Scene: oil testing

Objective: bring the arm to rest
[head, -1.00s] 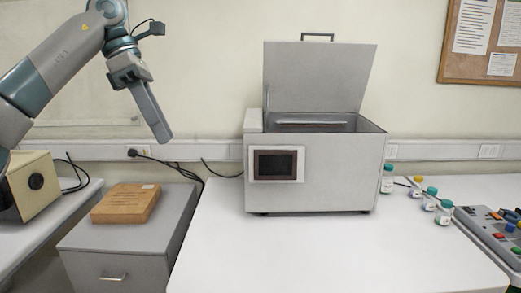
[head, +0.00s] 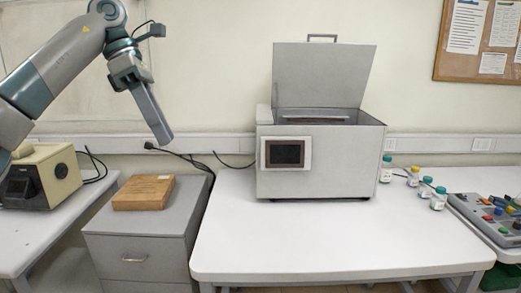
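My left arm comes in from the left and is raised. Its gripper (head: 160,128) points down and slightly right, in front of the wall and above the wooden block. I see its fingers edge-on as one grey bar, so I cannot tell whether they are apart. Nothing visible hangs from them. My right gripper is out of view.
A grey bath machine (head: 344,163) with its lid (head: 322,75) raised stands on the white table (head: 330,235). Several small bottles (head: 438,200) and a button panel (head: 485,215) are at right. A wooden block (head: 143,193) lies on a grey cabinet (head: 140,250). The table's front is clear.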

